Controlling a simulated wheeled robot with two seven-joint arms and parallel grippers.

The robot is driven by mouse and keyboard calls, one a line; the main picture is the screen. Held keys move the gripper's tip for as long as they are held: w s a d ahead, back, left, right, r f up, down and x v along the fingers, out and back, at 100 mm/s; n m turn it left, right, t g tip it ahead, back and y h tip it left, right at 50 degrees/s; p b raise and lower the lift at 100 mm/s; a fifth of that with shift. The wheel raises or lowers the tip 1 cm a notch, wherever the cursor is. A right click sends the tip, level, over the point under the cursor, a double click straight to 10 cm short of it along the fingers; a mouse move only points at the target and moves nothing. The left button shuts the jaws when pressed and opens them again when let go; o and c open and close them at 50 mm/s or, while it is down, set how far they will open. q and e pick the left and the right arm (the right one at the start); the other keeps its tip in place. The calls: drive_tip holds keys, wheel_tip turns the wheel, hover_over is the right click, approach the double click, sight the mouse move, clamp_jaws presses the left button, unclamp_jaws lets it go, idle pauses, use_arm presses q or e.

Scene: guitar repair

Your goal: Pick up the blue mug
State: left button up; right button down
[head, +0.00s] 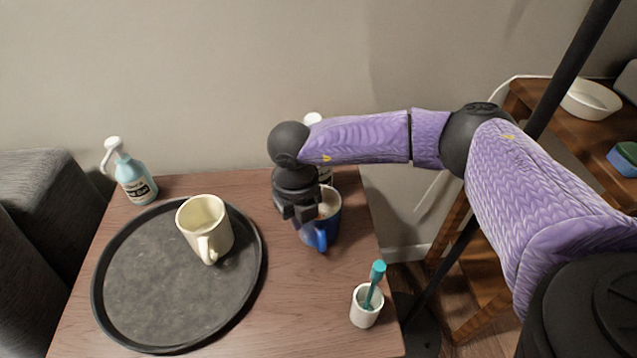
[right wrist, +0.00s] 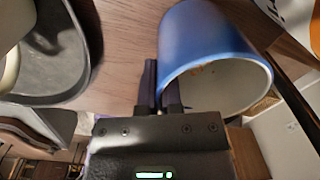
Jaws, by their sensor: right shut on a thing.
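The blue mug (head: 321,229) stands on the wooden table, right of the round tray, partly hidden by my right gripper. My right gripper (head: 301,215) reaches down onto its left rim. In the right wrist view, the mug (right wrist: 205,45) shows its blue outside and pale inside. The two dark fingers (right wrist: 160,88) are shut on the mug's wall, at the rim. I cannot tell whether the mug's base touches the table. My left gripper is not in view.
A dark round tray (head: 150,290) holds a cream mug (head: 205,225) to the left. A white cup (head: 366,308) with a teal brush is near the right edge. Another bottle (head: 313,119) is partly hidden behind my arm.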

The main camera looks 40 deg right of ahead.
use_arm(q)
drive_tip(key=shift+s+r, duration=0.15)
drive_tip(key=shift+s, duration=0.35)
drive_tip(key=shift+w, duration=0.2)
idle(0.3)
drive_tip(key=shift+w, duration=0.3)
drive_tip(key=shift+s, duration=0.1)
use_arm(e)
drive_tip(key=shift+r, duration=0.15)
